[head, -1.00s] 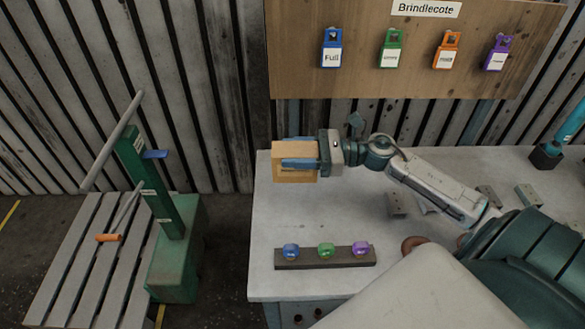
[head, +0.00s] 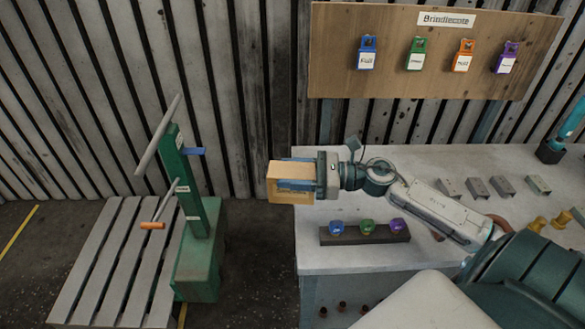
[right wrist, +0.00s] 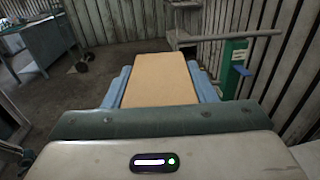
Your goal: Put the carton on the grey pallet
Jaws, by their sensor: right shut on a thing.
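A tan carton (head: 279,170) is held in my right gripper (head: 297,184), which is shut on it, in the head view. The carton hangs at the left end of the workbench, apart from the pallet. In the right wrist view the carton (right wrist: 158,80) lies between the blue fingers. The grey slatted pallet (head: 105,262) is on the floor at the left, to the left of and lower than the carton. Its visible slats are bare. My left gripper is in neither view.
A green post stand (head: 190,215) with a grey bar, a blue tab and an orange-handled lever (head: 152,226) stands at the pallet's right edge. The workbench (head: 330,258) holds a dark strip (head: 340,239) with blue, green and purple pieces. A board with tags (head: 340,80) hangs behind.

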